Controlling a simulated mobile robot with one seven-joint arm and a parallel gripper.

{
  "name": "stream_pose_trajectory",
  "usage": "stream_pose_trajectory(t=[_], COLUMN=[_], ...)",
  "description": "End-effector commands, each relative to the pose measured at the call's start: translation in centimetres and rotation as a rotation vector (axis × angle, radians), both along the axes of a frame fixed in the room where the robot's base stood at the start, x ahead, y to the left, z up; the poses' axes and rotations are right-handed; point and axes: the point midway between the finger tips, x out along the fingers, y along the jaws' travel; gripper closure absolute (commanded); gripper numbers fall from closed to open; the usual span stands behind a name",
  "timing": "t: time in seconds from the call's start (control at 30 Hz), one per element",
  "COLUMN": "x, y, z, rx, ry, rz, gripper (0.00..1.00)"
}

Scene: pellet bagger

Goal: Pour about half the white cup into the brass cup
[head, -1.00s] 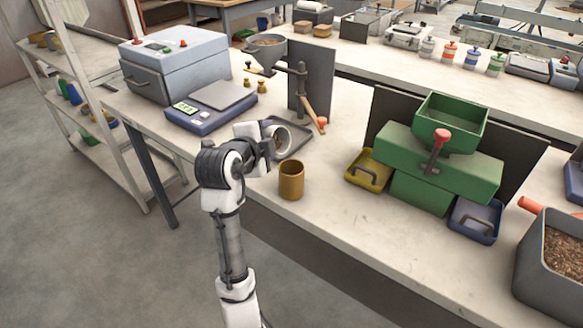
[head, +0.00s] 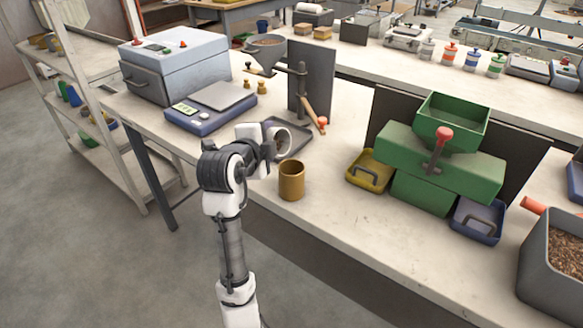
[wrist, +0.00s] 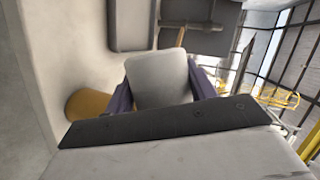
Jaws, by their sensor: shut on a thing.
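The wrist view shows the white cup (wrist: 160,78) between the purple fingers of my gripper (wrist: 162,92). The brass cup (wrist: 86,105) is partly hidden at left there. I see no falling stream, and the brass cup's inside is too small to judge.
A dark tray (head: 296,136) lies behind the cups, near a funnel stand (head: 301,95). A blue scale (head: 207,112) is to the left. A yellow tray (head: 366,182) and a green machine (head: 436,160) stand to the right. The bench front beside the brass cup is clear.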

Motion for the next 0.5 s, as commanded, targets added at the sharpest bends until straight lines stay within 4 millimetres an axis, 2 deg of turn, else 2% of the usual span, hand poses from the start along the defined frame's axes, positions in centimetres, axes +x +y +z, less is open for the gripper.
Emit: stream_pose_trajectory(t=[0.5], x=[-0.13], y=[-0.19], z=[0.13], rx=[0.029], ry=[-0.022], rz=[0.000], gripper=[0.69])
